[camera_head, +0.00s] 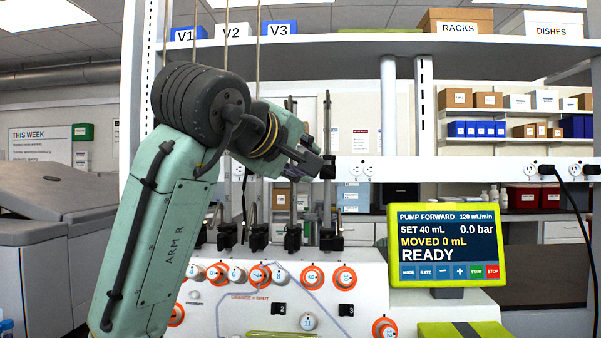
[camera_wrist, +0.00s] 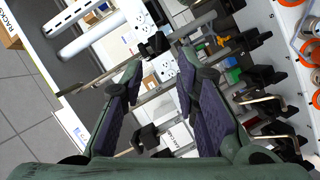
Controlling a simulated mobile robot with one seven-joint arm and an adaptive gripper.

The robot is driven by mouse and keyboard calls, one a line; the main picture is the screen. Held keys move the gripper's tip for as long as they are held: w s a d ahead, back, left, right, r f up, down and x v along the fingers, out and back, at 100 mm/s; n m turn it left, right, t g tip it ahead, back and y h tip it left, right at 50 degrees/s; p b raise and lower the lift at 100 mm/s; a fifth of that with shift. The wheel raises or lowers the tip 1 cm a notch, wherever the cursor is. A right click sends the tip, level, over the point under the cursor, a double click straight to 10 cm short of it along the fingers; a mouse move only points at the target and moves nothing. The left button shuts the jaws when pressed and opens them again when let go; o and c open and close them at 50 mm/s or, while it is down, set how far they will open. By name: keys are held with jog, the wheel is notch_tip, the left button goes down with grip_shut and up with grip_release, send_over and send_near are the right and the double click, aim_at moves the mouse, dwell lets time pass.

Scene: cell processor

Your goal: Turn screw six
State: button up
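My gripper (camera_head: 326,166) is raised in front of the upright metal rods in the head view, below the shelf. In the wrist view my gripper (camera_wrist: 160,60) has its two dark padded fingers apart, with nothing between them. Black clamps with bent metal screw handles (camera_head: 259,236) sit in a row low on the rods. In the wrist view such clamps (camera_wrist: 262,101) lie to the right of the fingers, apart from them. Another black clamp (camera_wrist: 154,46) shows beyond the fingertips. No number is readable on the screws, so I cannot tell which is six.
A white panel with orange-ringed knobs (camera_head: 312,277) stands below the clamps. A yellow-framed pump screen (camera_head: 447,245) reading READY stands at right. A shelf (camera_head: 480,42) with bins and boxes runs overhead.

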aim_at(326, 171)
jog(key=p+x, duration=0.3)
jog(key=x, duration=0.7)
jog(key=shift+w, duration=0.1)
jog(key=shift+c, duration=0.2)
grip_shut()
